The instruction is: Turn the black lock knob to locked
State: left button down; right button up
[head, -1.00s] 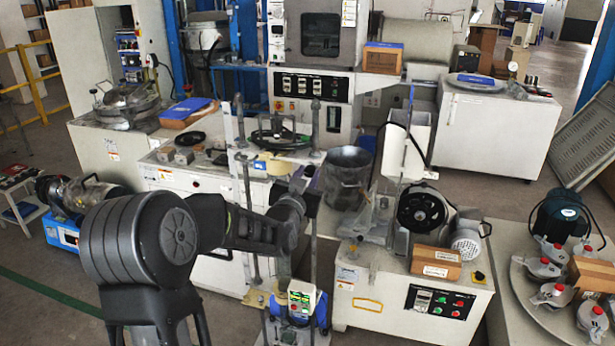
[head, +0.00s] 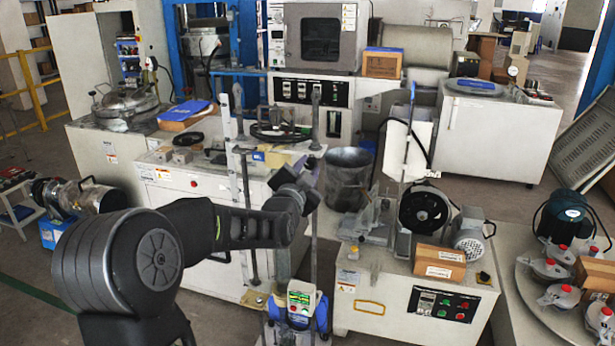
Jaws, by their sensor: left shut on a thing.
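My left arm comes in from the lower left, and its gripper (head: 307,180) is at the upright test rig with tall metal posts (head: 246,215). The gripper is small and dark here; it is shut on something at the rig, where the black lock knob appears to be. The knob itself is hidden by the gripper and wrist, so its turn cannot be read. A control box with a green display (head: 301,298) sits low on the rig, below the wrist. My right gripper is not in view.
A black handwheel (head: 280,131) is just behind the gripper. A grey metal bucket (head: 348,178) stands close to its right. A white machine with a cardboard box (head: 439,262) on it is farther right. A white cabinet (head: 190,185) is behind my forearm.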

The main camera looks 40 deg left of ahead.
pick_arm(q)
jog(key=m+b, duration=0.1)
jog(key=m, duration=0.2)
jog(key=shift+f, duration=0.1)
jog(key=m+b, duration=0.1)
jog(key=m, duration=0.1)
jog(key=shift+m, duration=0.4)
jog(key=m+b, duration=0.1)
jog(key=m, duration=0.5)
jog(key=shift+h, duration=0.3)
jog(key=c, duration=1.1)
grip_release()
jog(key=shift+c, duration=0.2)
jog(key=v, duration=0.7)
jog(key=shift+s, duration=0.35)
